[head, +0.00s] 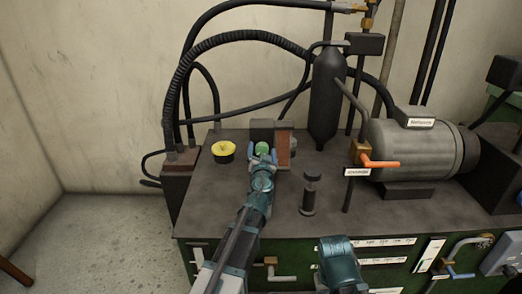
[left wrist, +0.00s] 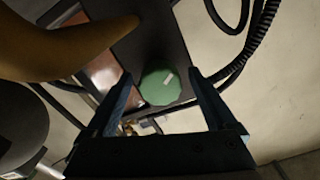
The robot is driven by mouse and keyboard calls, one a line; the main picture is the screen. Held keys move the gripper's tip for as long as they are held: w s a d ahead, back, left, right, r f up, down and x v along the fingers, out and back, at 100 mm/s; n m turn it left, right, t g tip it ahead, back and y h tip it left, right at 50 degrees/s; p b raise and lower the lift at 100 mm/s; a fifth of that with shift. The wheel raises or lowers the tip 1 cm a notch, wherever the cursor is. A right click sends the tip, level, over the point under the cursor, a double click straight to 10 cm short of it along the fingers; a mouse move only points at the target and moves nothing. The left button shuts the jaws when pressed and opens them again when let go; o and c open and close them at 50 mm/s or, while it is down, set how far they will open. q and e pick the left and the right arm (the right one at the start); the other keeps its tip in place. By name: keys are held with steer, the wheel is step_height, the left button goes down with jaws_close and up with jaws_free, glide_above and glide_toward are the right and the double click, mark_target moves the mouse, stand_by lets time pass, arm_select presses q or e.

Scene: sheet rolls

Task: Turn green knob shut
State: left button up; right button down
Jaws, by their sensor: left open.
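The green knob (head: 263,148) sits on a dark block at the back of the bench top. In the left wrist view, the green knob (left wrist: 160,88) is a faceted disc with a small pale mark, facing the camera. My left gripper (head: 262,159) is open, with its fingers reaching toward the knob. In the left wrist view, the fingers of my left gripper (left wrist: 160,80) stand on either side of the knob, with a gap visible at the right finger. I cannot tell whether the left finger touches it. My right gripper's fingers are not visible.
A yellow knob (head: 223,150) stands left of the green one, and a reddish-brown plate (head: 283,150) right of it. A short dark post (head: 310,193), a black cylinder (head: 326,100) and an orange lever (head: 379,162) stand farther right. Black hoses arch behind.

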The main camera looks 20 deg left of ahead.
arm_select(q)
steer(key=shift+w, duration=0.1)
steer(key=c, duration=1.4)
steer(key=shift+m, duration=0.4)
steer(key=m, duration=0.4)
steer(key=shift+a+m, duration=0.1)
steer(key=shift+m, duration=0.3)
steer(key=m, duration=1.2)
steer(key=shift+m, duration=0.4)
steer(key=m, duration=0.5)
steer(key=shift+m, duration=0.4)
